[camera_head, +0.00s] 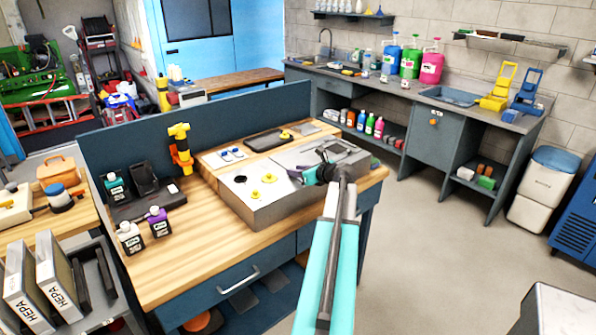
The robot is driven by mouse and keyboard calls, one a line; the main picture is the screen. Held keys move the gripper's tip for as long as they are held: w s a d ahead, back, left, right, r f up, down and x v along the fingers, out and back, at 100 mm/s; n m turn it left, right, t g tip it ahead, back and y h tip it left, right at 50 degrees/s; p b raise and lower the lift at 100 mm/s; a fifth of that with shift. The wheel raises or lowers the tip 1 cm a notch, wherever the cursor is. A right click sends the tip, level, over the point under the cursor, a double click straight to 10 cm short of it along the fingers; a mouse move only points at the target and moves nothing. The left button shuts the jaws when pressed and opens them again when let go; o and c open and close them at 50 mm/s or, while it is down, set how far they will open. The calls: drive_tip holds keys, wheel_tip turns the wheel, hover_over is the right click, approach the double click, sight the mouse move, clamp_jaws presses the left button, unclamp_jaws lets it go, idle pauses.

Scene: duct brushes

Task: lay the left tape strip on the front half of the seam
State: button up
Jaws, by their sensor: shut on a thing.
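A grey metal duct box (262,212) lies on the wooden workbench, with yellow fittings and a dark round hole on its top. My gripper (311,175) is over the right part of the box top, at the end of my teal arm. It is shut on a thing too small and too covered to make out. I cannot tell from this view whether that thing touches the box. A pale patch shows on the box top left of the gripper. The seam and the tape strips cannot be told apart here; my arm hides part of the box's right side.
Behind the box lie a pale board (213,162) with small blue-and-white items and a dark tray (268,141). A yellow tool (180,150) stands by the blue back panel (135,148). Bottles (130,238) stand at the left.

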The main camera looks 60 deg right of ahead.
drive_tip(key=shift+f, duration=0.1)
drive_tip(key=o, duration=1)
drive_tip(key=b+v, duration=0.2)
drive_tip(key=v, duration=1)
idle(0.4)
